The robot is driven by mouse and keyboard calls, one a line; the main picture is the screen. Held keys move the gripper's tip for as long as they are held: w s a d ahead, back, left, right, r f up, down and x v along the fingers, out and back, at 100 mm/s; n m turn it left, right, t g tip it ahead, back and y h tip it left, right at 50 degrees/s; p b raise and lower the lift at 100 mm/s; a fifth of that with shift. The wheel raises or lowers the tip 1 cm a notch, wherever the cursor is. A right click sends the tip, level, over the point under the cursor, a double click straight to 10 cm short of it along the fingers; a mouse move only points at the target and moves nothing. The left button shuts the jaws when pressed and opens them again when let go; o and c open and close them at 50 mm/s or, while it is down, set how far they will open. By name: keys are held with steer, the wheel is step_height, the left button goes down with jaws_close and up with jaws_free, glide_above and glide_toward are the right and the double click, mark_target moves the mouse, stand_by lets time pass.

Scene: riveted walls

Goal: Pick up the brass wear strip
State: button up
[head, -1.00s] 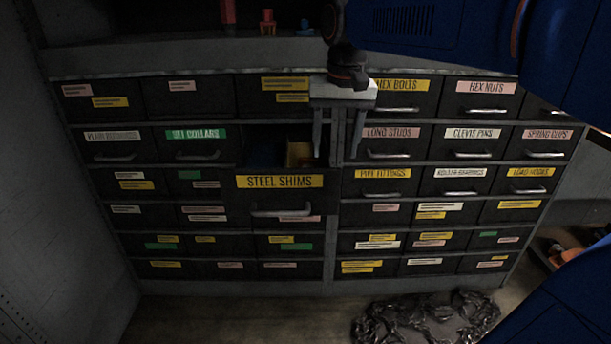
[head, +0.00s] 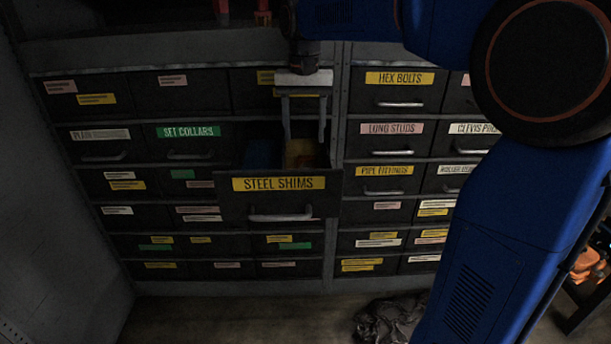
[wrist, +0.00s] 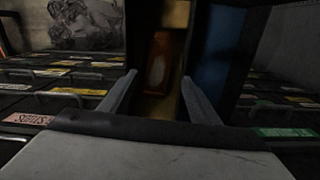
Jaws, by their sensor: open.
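The open drawer labelled STEEL SHIMS (head: 279,204) sticks out of the cabinet and holds a yellow section and a blue section. In the wrist view, an orange-brown oblong piece with a paler patch (wrist: 158,62) lies in the yellow section; it may be the brass wear strip, but darkness makes this uncertain. My gripper (head: 304,141) is open and empty, fingers pointing down over the yellow section. In the wrist view its two fingers (wrist: 155,92) stand either side of that section. I cannot tell how deep the fingertips reach. The strip itself cannot be made out in the head view.
The yellow section (head: 302,150) is beside the blue section (head: 262,153). Closed drawers with bar handles surround the open one, such as HEX BOLTS (head: 400,92) and SET COLLARS (head: 188,145). A dark, crumpled heap (head: 390,319) lies on the floor. My blue arm covers the right side.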

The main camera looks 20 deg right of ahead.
step_height(320, 180, down, 6)
steer(key=shift+f, duration=0.25)
steer(key=shift+w+d+f, duration=0.1)
steer(key=shift+d+f, duration=0.05)
steer(key=shift+f, duration=1.15)
steer(key=shift+w+d+f, duration=0.1)
steer(key=shift+f, duration=1.2)
jaws_close()
